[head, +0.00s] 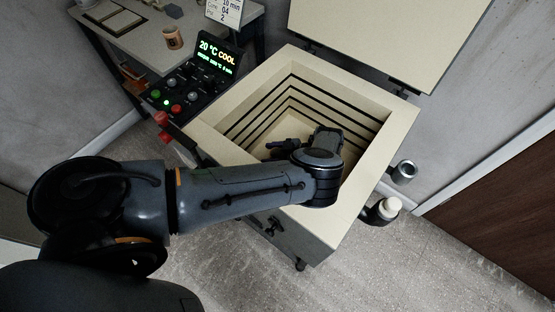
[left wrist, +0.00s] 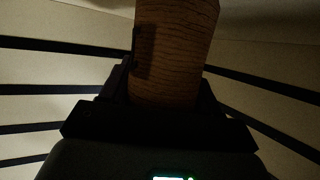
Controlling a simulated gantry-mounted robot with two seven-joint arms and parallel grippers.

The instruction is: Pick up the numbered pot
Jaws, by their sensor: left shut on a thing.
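My left gripper (head: 300,148) is down inside the open kiln (head: 208,137), with my arm reaching over its left rim. In the left wrist view my left gripper (left wrist: 168,85) is shut on a brown clay pot (left wrist: 178,40) with a cracked, grainy surface. The fingers press on the two sides of the pot. No number shows on the visible part of it, and its far end is cut off by the picture edge. In the head view the hand and wrist hide the pot. My right gripper is not in view.
The kiln lid (head: 385,35) stands raised at the back. Dark grooves line the kiln walls. A control panel (head: 190,88) reading "20 °C COOL" is at the left. A side table (head: 140,50) holds an orange-brown cup (head: 172,38). A brown door (head: 500,210) is at the right.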

